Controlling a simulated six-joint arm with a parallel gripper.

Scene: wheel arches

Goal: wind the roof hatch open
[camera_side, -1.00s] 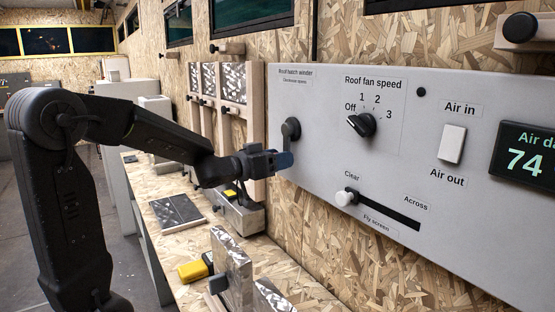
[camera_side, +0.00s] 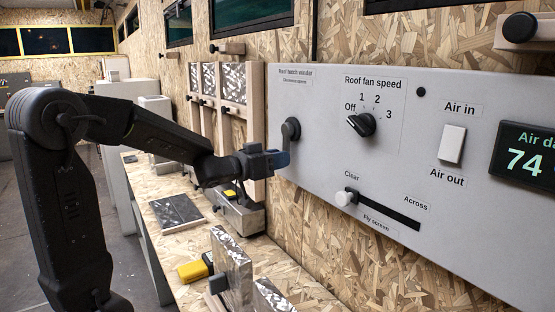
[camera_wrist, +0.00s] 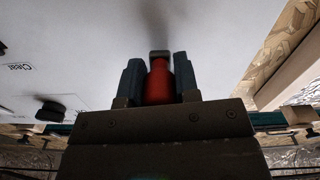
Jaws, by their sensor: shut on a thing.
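The roof hatch winder (camera_side: 291,130) is a dark crank on the grey panel, under the label "Roof hatch winder". Its arm points down from the hub to my gripper (camera_side: 281,159). In the wrist view, my gripper (camera_wrist: 159,68) has its two blue-grey fingers on either side of the winder's red handle (camera_wrist: 158,87) and is shut on it. The handle is hidden behind the fingers in the side view. The hatch itself cannot be made out.
On the panel (camera_side: 320,180), the fan speed knob (camera_side: 361,124) is right of the winder, and the fly screen slider (camera_side: 346,197) is below right. A white air switch (camera_side: 451,144) is farther right. The bench below holds a metal-faced block (camera_side: 231,268) and a yellow-handled item (camera_side: 194,271).

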